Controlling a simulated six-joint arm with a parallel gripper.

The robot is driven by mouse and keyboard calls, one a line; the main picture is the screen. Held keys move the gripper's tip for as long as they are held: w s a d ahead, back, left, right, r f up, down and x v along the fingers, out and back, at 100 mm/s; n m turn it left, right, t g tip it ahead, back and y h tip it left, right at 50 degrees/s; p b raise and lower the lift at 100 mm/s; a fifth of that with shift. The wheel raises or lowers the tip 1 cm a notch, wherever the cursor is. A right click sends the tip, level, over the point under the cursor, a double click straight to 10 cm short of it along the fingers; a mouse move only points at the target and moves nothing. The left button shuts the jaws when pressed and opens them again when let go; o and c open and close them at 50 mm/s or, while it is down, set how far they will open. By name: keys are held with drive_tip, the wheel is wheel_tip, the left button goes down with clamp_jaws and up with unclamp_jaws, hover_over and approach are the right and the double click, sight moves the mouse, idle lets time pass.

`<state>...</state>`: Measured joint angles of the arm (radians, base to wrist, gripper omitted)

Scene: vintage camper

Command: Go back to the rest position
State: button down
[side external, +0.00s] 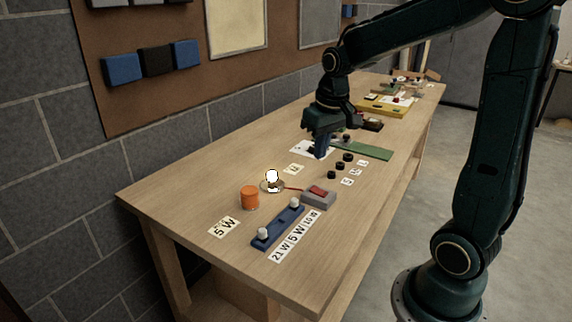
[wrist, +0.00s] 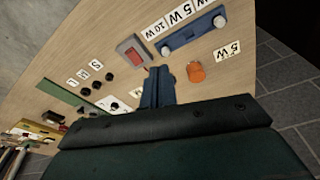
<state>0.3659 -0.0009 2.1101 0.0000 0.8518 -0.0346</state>
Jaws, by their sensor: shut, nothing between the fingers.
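My gripper (side external: 321,148) is shut and empty, pointing down above the wooden workbench (side external: 185,172). In the side view it is over the white sheet with a dark drawing, behind the lit bulb. In the wrist view my gripper's blue fingers (wrist: 158,76) are together, with the bench below them. The lit white bulb (side external: 272,177) stands upright in a round holder near the middle of the bench. It is not visible in the wrist view.
A blue block (side external: 278,231) holds white bulbs, beside a grey box with a red switch (side external: 319,196). An orange cylinder (side external: 250,197), several black knobs (side external: 340,166), a green strip (side external: 366,150) and a yellow tray (side external: 383,109) lie around. The bench's left part is clear.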

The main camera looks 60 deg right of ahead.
drive_tip(key=s+a+r+n+t, duration=0.2)
drive_tip(key=s+a, duration=0.4)
drive_tip(key=s, duration=0.1)
drive_tip(key=s+a+r+n+t, duration=0.1)
drive_tip(key=s+a+r, duration=0.2)
drive_tip(key=s+a, duration=0.3)
drive_tip(key=shift+s+a+n+t+y, duration=0.25)
drive_tip(key=shift+s+n+t+y, duration=0.15)
drive_tip(key=shift+s, duration=0.45)
